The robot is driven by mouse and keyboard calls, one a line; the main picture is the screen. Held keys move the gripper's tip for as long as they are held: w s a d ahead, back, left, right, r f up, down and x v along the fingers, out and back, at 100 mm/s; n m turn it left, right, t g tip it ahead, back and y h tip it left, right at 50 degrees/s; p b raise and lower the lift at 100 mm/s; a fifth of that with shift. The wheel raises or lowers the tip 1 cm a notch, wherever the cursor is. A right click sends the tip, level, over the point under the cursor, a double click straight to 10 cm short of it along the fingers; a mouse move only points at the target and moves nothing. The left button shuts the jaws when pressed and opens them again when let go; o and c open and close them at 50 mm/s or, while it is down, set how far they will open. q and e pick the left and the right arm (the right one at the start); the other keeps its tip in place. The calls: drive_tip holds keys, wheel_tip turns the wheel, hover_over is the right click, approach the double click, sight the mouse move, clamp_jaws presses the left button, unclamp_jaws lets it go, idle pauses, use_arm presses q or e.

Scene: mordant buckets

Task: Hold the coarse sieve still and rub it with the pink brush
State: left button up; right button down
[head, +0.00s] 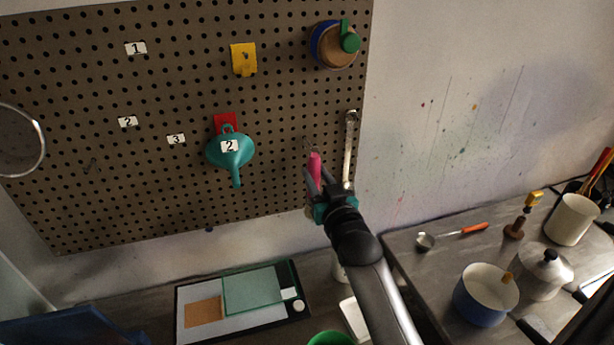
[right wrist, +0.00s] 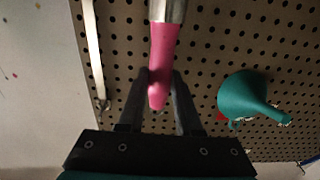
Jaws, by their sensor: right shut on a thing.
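The pink brush (head: 314,165) is in front of the pegboard, held by my right gripper (head: 321,188). In the right wrist view, the brush's pink handle (right wrist: 161,65) lies between the two fingers of the right gripper (right wrist: 161,90), which are shut on it. A metal collar shows above the handle; the bristles are out of view. A round sieve with a pale metal rim (head: 42,146) hangs at the left edge of the head view, partly cut off. I cannot tell how coarse its mesh is. My left gripper is not in view.
The pegboard (head: 90,205) holds a teal funnel (head: 229,151), a yellow holder (head: 243,58), a blue-rimmed round item (head: 335,45) and a long pale tool (head: 348,150).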

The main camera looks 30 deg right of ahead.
drive_tip(key=shift+p+v, duration=0.65)
drive_tip(key=shift+v, duration=0.8)
drive_tip(key=a+f+n+y+b, duration=0.1)
drive_tip(key=a+f+y+b, duration=0.1)
drive_tip(key=a+b, duration=0.5)
drive_tip(key=s+a+f+n+y+b, duration=0.1)
drive_tip(key=a+f+b, duration=0.3)
drive_tip(key=b, duration=1.2)
drive_tip(key=a+y, duration=0.1)
drive_tip(key=a, duration=0.3)
drive_tip(key=shift+s+a+f+n+t+b, duration=0.25)
drive_tip(key=shift+s+f+n+t+b, duration=0.05)
drive_tip(key=shift+n+b, duration=0.1)
